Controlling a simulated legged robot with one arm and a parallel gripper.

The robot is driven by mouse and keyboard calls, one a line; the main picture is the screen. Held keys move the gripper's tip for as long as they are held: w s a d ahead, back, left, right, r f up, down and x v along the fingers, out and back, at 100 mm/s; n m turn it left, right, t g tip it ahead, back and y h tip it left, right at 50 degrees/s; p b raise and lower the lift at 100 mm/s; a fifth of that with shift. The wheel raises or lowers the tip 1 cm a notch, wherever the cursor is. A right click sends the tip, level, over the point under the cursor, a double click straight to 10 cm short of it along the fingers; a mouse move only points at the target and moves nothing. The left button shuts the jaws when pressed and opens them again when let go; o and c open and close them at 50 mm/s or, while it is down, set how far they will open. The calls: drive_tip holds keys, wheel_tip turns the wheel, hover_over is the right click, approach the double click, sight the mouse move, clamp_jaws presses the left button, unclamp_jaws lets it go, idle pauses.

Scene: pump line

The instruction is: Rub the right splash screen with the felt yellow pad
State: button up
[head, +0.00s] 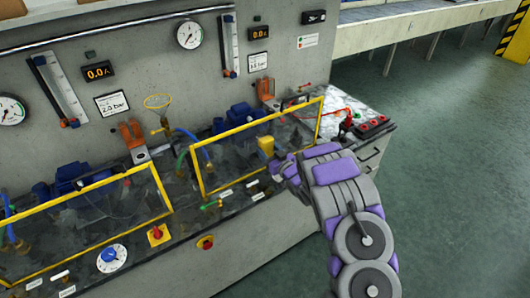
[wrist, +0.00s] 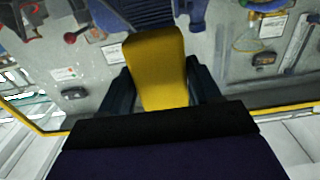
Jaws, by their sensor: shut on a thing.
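The right splash screen (head: 227,167) is a clear panel in a yellow frame, in the middle of the head view. The yellow pad (head: 266,146) shows near the right part of the right screen, by my gripper (head: 281,168). In the wrist view the yellow pad (wrist: 157,66) stands upright between the two dark fingers of my gripper (wrist: 160,88), which is shut on it. The screen's yellow frame edge (wrist: 30,118) crosses the wrist view. I cannot tell whether the pad touches the panel.
The green floor (head: 460,180) is clear.

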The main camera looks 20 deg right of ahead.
sight(243, 148)
drive_tip(key=shift+w+d, duration=0.15)
drive_tip(key=shift+d, duration=0.4)
drive_tip(key=shift+w+d, duration=0.15)
drive_tip(key=shift+d, duration=0.35)
